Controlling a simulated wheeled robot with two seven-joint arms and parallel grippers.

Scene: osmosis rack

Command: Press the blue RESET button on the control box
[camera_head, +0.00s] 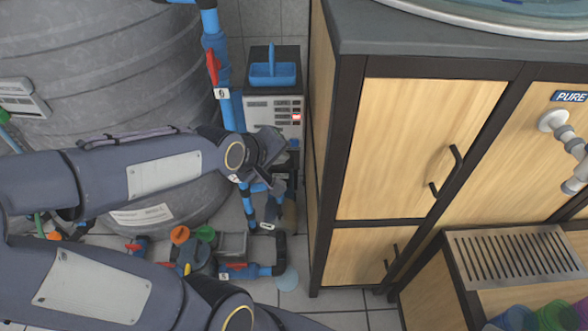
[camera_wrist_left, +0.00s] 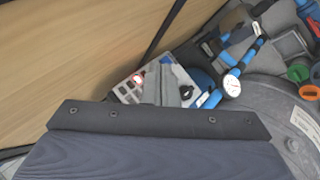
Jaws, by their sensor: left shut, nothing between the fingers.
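The control box (camera_head: 257,107) is a pale box with a dark top, standing between the grey tank and the wooden cabinet. A red light glows on its front face. A small blue patch (camera_head: 294,143), probably the RESET button, shows low on that face, just right of my left gripper (camera_head: 274,147). The gripper is shut and empty, close in front of the box's lower part and hiding some of it. In the left wrist view, the shut fingers (camera_wrist_left: 167,72) overlap the box (camera_wrist_left: 126,92); blue shows at their tips. I cannot tell whether they touch it. My right gripper is not in view.
The wooden cabinet (camera_head: 400,150) stands close on the right of the box. The large grey tank (camera_head: 110,60) is on the left, with a blue pipe (camera_head: 228,108) and red-handled valve beside the box. Pipes and valves crowd the floor below. A blue tray (camera_head: 273,75) sits on the box.

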